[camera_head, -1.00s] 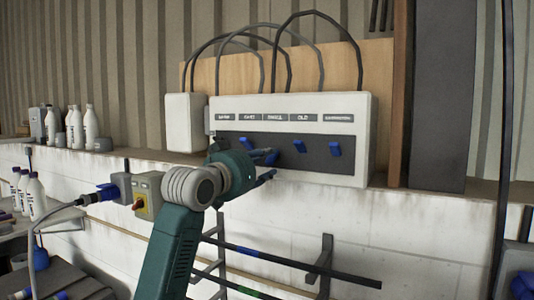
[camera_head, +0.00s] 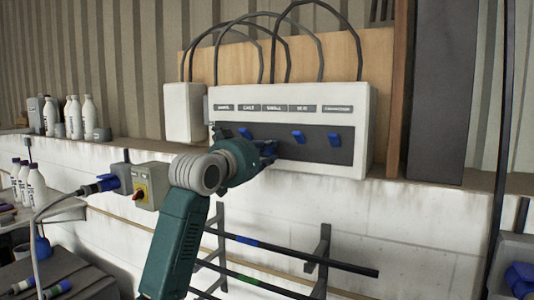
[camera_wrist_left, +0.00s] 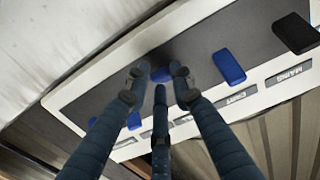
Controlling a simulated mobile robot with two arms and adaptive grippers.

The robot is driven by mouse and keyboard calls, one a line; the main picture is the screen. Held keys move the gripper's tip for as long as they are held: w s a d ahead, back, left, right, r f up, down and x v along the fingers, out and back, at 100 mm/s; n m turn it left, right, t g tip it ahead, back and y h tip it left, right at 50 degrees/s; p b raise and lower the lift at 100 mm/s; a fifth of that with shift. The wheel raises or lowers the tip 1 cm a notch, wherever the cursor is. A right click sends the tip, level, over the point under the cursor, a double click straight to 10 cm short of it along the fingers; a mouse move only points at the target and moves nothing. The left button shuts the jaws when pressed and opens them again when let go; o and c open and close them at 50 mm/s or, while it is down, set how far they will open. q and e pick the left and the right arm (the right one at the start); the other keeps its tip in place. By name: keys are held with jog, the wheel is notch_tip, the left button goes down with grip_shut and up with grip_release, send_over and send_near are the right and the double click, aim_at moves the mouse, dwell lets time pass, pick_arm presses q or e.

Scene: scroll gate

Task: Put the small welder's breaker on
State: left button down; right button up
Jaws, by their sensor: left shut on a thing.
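The breaker box (camera_head: 360,120) is white with a dark strip and a row of labels, and stands on the wall ledge. My left gripper (camera_head: 268,150) is at the strip below the SMALL label (camera_head: 273,108). In the left wrist view its fingertips (camera_wrist_left: 161,75) are closed around a blue lever, the small welder's breaker (camera_wrist_left: 160,72). The fingers hide most of this lever, and I cannot tell its position. The CAST lever (camera_head: 245,133) shows to its left, and the OLD lever (camera_head: 299,137) and compressor lever (camera_head: 335,139) to its right. My right gripper is not in view.
The black MAINS lever (camera_wrist_left: 295,33) is beyond the CAST lever (camera_wrist_left: 228,67) in the left wrist view. Black cables arch above the box. A rack with dark bars (camera_head: 320,260) juts from the wall below. White bottles (camera_head: 88,118) stand on the ledge at left.

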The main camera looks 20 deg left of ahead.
pick_arm(q)
jog(key=shift+s+a+r+g+y, duration=0.15)
jog(key=shift+r+g, duration=0.35)
jog(key=shift+g, duration=0.55)
jog(key=shift+w+d+r+g+y, duration=0.1)
jog(key=shift+r+g+y, duration=0.25)
jog(key=shift+g, duration=0.75)
jog(key=shift+s+a+r+g+y, duration=0.1)
jog(key=shift+r+g, duration=0.5)
jog(key=shift+g, duration=0.45)
jog(key=c, duration=1.6)
grip_release()
jog(key=shift+a, duration=0.15)
jog(key=v, duration=1.2)
jog(key=shift+r, duration=0.2)
